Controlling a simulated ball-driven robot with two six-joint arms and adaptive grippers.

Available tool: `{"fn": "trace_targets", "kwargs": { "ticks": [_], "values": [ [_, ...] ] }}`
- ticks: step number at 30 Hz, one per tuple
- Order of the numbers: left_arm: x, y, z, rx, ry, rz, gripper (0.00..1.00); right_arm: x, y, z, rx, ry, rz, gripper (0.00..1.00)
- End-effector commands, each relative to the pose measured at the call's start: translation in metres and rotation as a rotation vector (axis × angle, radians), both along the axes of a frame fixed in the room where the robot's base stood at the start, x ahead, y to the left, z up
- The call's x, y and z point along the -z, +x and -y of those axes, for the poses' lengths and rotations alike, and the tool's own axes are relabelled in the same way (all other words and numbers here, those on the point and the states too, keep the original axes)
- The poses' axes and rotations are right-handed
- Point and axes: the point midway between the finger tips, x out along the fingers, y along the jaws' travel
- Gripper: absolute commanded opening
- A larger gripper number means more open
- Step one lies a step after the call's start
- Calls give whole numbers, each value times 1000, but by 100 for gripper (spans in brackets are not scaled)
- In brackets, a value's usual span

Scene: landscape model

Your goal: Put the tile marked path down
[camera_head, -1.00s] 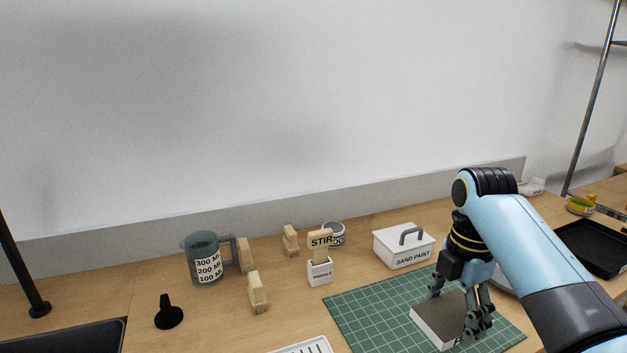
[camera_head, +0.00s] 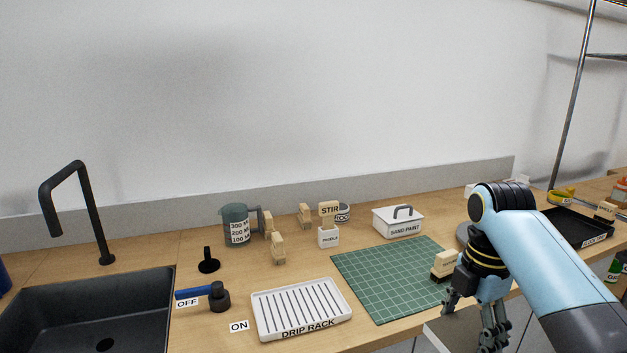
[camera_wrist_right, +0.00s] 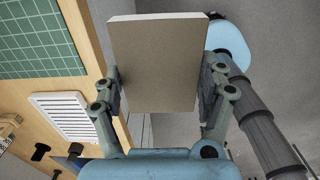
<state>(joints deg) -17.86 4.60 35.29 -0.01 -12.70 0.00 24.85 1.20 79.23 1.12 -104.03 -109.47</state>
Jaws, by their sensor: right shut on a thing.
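My right gripper (camera_head: 470,328) is shut on a flat grey tile (camera_head: 450,336) with a pale edge. The tile is at the bottom of the head view, in front of the worktop's front edge. In the right wrist view the tile (camera_wrist_right: 158,62) sits between the two fingers, its plain grey-brown face toward the camera. No marking on it is readable now, so I cannot confirm the word path. The green gridded cutting mat (camera_head: 385,285) lies bare on the worktop, behind and left of the tile. My left gripper is not in view.
A white drip rack (camera_head: 300,310) lies left of the mat, with a black sink (camera_head: 85,310) further left. A white sand paint box (camera_head: 398,222), a stir holder (camera_head: 328,237) and a jug (camera_head: 236,226) stand behind. A wooden block (camera_head: 444,262) is near the mat's right edge.

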Motion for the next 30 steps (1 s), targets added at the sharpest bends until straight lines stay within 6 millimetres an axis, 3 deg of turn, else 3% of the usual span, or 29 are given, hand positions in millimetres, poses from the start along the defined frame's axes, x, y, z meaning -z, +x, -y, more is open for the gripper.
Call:
{"fn": "trace_targets", "kwargs": {
  "ticks": [3, 9, 14, 21, 24, 30],
  "values": [
    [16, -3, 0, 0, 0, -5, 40, 16, 0, 0, 0, 0, 0, 38],
    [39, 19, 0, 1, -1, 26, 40, 41, 0, 0, 0, 0, -2, 38],
    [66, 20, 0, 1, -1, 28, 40, 70, 0, 0, 0, 0, -3, 38],
    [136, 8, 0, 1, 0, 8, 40, 143, -2, 0, 0, 0, -14, 38],
    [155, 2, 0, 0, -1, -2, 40, 164, -3, 0, 0, 0, -17, 38],
    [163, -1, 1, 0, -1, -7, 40, 172, -3, 0, 0, 0, -18, 38]
  ]
}}
